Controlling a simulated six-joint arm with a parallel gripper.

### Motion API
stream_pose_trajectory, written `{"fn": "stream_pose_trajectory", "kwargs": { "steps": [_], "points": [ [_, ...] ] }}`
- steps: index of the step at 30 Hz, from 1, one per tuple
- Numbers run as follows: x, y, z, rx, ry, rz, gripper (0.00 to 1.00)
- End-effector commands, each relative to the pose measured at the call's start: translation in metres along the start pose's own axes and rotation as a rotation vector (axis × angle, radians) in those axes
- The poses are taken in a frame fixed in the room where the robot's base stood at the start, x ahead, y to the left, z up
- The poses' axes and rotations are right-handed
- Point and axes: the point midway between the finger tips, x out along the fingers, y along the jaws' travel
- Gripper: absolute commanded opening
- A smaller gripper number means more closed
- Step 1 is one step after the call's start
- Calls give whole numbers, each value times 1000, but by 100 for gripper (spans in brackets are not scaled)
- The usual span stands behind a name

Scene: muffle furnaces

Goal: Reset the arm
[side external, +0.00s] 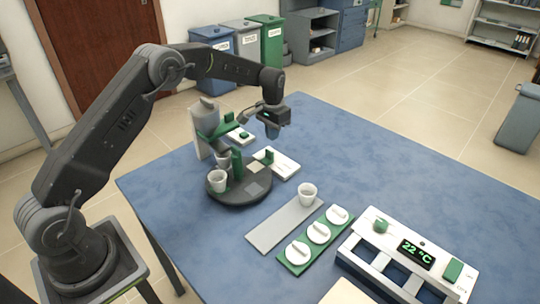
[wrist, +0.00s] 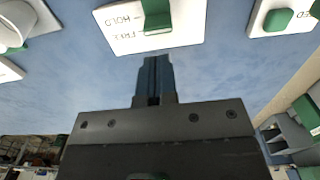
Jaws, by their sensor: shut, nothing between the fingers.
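My gripper (side external: 272,128) hangs above the far part of the blue table, to the right of the white-and-green dispenser (side external: 203,132). In the wrist view the two blue fingers of my gripper (wrist: 153,72) are together with nothing between them. They point toward a white plate (wrist: 185,30) with a green lever, marked HOLD and FREE upside down. That white plate also shows in the side view (side external: 284,168), nearer the camera than my gripper. My gripper appears apart from everything around it.
A dark turntable (side external: 236,200) carries white crucibles (side external: 217,181). Another crucible (side external: 308,194) stands on a grey strip (side external: 268,236). A green rack (side external: 297,268) holds three white lids. A white unit (side external: 375,240) reads 22 °C. The table's far right (side external: 400,150) is clear.

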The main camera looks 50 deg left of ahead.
Motion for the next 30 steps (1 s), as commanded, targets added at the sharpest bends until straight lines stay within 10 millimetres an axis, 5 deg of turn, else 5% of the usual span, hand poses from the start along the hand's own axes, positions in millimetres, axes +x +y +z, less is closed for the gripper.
{"fn": "stream_pose_trajectory", "kwargs": {
  "steps": [5,11,21,30],
  "points": [
    [-15,3,3,1,15,-2,0],
    [-86,22,34,2,85,-12,0],
    [-193,59,142,3,230,-21,0],
    [-226,84,258,1,361,-17,0]
  ]
}}
